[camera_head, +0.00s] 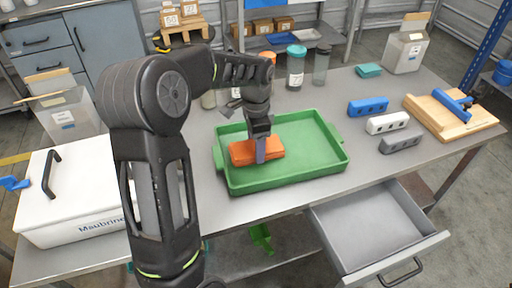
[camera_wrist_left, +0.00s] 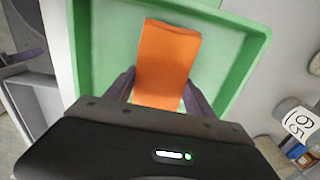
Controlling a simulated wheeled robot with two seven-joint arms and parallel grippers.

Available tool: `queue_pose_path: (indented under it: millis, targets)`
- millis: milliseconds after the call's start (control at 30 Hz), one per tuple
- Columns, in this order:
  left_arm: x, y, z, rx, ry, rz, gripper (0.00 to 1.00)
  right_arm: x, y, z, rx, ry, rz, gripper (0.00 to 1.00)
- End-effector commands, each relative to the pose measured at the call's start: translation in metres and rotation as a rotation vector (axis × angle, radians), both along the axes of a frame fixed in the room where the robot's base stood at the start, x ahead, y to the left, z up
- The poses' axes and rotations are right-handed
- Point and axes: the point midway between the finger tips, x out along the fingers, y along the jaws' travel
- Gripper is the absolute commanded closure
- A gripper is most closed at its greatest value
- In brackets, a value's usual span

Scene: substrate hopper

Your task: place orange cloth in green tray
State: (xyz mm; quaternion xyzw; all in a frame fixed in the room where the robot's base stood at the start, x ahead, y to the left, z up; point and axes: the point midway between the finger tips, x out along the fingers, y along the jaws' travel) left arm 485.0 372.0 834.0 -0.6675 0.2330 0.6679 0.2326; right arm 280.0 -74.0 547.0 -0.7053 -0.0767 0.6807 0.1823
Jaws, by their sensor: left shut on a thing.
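The orange cloth (camera_head: 243,152) is a folded rectangle at the left part of the green tray (camera_head: 310,171). My left gripper (camera_head: 262,150) points down into the tray and is shut on the cloth. In the left wrist view the cloth (camera_wrist_left: 166,60) lies between the two fingers (camera_wrist_left: 158,92), over the floor of the tray (camera_wrist_left: 110,45). Whether the cloth touches the tray floor is hard to tell. My right gripper is not in view.
A white lidded box (camera_head: 75,190) stands left. An open drawer (camera_head: 375,220) juts out in front. Bottles (camera_head: 296,68) stand behind the tray. Blue, white (camera_head: 387,122) and grey blocks and a wooden board (camera_head: 455,118) lie right. The tray's right half is empty.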

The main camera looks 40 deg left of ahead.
Motion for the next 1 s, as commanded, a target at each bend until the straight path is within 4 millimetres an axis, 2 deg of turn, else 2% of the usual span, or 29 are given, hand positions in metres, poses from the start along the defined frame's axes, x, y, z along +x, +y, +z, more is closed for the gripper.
queue_pose_path:
  millis: [100, 467, 500, 767, 1000]
  targets:
    - [-0.0003, 0.0001, -0.0104, 0.000, 0.000, 0.000, 0.77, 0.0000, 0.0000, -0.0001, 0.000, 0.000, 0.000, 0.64]
    - [0.0000, 0.0000, -0.0142, 0.000, -0.001, 0.000, 0.77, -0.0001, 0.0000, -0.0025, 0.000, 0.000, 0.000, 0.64]
    - [0.0000, 0.0000, -0.0146, 0.000, -0.001, 0.000, 0.36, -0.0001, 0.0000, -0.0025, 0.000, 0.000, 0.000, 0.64]
    - [-0.0001, -0.0001, -0.0137, -0.001, -0.001, 0.000, 0.15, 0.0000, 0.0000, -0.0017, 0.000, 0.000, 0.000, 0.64]
    - [0.0000, -0.0001, -0.0131, 0.000, -0.001, 0.000, 0.15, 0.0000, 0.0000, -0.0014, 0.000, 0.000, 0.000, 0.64]
